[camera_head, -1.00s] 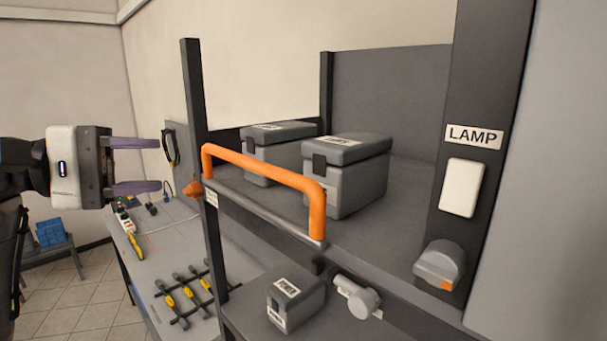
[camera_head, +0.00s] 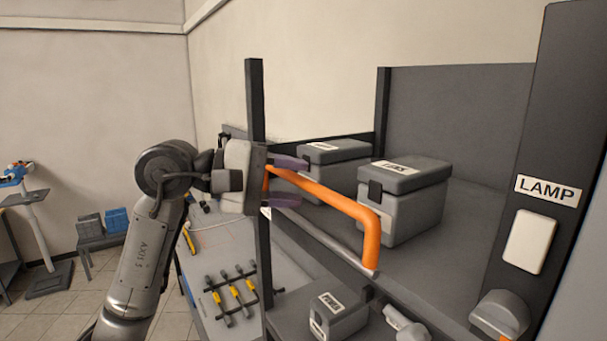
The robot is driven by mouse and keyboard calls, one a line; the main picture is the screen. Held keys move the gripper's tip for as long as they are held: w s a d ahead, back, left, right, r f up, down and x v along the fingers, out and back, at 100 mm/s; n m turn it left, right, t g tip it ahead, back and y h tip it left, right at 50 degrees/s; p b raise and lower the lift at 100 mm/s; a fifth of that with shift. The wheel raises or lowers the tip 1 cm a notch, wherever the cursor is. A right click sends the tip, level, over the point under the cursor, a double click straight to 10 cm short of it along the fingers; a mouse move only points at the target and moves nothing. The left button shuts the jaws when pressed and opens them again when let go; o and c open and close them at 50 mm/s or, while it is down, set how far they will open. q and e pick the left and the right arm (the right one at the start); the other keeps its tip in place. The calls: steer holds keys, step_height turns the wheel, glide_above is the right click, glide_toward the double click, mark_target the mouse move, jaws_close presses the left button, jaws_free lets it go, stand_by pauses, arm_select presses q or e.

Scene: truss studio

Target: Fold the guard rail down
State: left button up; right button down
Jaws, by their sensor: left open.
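The orange guard rail (camera_head: 335,201) stands upright along the front edge of the upper shelf, a tube bent down at both ends. My left gripper (camera_head: 303,182) is open at the rail's left end. Its two purple fingers point right, one above and one below the rail's top bar, so the bar shows between them. I cannot tell whether the fingers touch it. The rail's left leg is partly hidden by the gripper. My right gripper is not in view.
Two grey lidded cases, one at the front (camera_head: 405,200) and one behind (camera_head: 335,152), sit on the shelf behind the rail. A dark post (camera_head: 256,100) stands beside my gripper. A small box (camera_head: 338,316) is on the lower shelf. A LAMP switch (camera_head: 529,241) and knob (camera_head: 500,315) are at right.

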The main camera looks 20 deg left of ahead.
arm_select(q)
steer(key=shift+x, duration=1.05)
steer(key=shift+c, duration=0.4)
jaws_close()
